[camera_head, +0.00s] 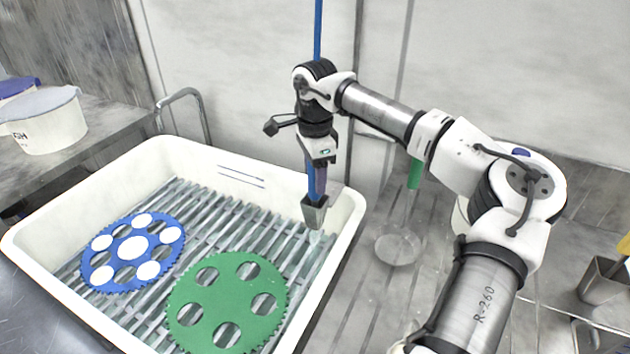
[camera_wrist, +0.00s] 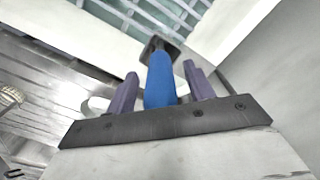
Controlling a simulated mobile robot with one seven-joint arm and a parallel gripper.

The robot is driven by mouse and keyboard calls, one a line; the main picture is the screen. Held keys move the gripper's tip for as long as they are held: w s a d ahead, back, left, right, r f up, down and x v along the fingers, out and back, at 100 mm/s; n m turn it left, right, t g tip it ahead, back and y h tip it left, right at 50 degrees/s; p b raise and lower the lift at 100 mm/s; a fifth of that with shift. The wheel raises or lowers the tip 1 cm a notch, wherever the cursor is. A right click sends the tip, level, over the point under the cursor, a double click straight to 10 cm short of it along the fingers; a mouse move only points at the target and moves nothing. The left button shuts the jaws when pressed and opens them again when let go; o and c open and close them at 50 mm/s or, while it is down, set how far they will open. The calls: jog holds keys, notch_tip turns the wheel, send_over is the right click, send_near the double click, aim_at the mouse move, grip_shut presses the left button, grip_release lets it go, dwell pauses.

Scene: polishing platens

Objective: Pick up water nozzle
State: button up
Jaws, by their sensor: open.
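The water nozzle (camera_head: 315,211) is a grey square tip on a blue handle, hanging from a blue hose (camera_head: 318,28) over the right side of the white tub. My gripper (camera_head: 317,160) is at the blue handle, just above the grey tip. In the wrist view, the two purple fingers of my gripper (camera_wrist: 161,72) stand apart, one on each side of the blue handle of the nozzle (camera_wrist: 159,82). A gap shows on both sides of the handle. The hose behind my wrist is hidden in the head view.
The white tub (camera_head: 345,222) has a slatted floor bearing a blue disc (camera_head: 116,247) with white circles and a green toothed disc (camera_head: 237,292) with holes. A green handle (camera_head: 415,172) hangs behind my arm. White buckets (camera_head: 42,128) stand at left. A wall is close behind.

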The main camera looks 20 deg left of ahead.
jog(key=c, duration=1.1)
jog(key=shift+r, duration=0.15)
notch_tip(320, 180, up, 32)
jog(key=p, duration=1.2)
jog(key=shift+f+p, duration=0.25)
jog(key=shift+p, duration=0.1)
